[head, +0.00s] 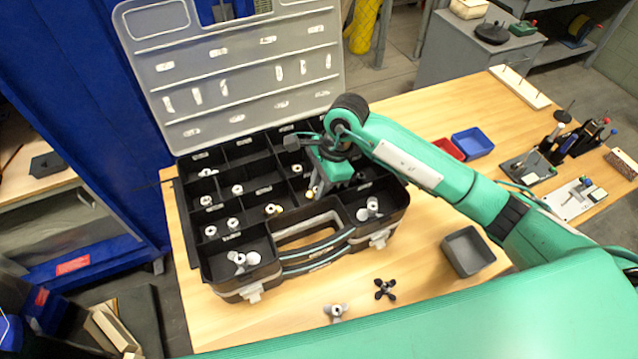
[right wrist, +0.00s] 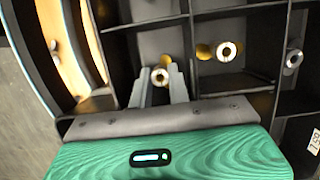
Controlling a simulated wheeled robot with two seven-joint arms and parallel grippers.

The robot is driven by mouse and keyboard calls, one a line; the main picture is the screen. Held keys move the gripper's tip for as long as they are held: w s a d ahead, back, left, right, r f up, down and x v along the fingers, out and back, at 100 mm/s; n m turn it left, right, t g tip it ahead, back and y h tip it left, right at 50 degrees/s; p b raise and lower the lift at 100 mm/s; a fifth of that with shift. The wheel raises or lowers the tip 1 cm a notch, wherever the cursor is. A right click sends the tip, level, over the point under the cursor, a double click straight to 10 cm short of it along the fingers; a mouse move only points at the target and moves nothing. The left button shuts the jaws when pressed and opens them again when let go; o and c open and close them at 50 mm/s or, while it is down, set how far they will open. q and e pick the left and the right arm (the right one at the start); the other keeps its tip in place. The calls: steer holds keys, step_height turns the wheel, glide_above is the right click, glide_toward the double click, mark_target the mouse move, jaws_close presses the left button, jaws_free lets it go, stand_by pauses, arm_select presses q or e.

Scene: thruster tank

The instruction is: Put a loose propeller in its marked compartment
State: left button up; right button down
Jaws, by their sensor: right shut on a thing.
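The open black compartment case (head: 222,285) stands on the wooden table, with its clear lid (head: 240,75) raised behind it. My right gripper (head: 314,190) reaches down into a compartment right of the middle. In the right wrist view my right gripper (right wrist: 159,82) has its two grey fingers on either side of a brass-coloured propeller (right wrist: 160,76) with a pale hub, and is shut on it. I cannot tell whether that propeller touches the compartment floor. A grey propeller (head: 336,311) and a black propeller (head: 385,289) lie loose on the table in front. My left gripper is out of view.
Several other compartments hold propellers, such as a brass one (right wrist: 226,51) in a neighbouring compartment. Thin dividers stand close around the fingers. A grey bin (head: 467,251), a blue bin (head: 472,143) and a red bin (head: 449,149) stand to the right.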

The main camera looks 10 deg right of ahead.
steer(key=shift+f, duration=0.15)
steer(key=c, duration=1.6)
jaws_free()
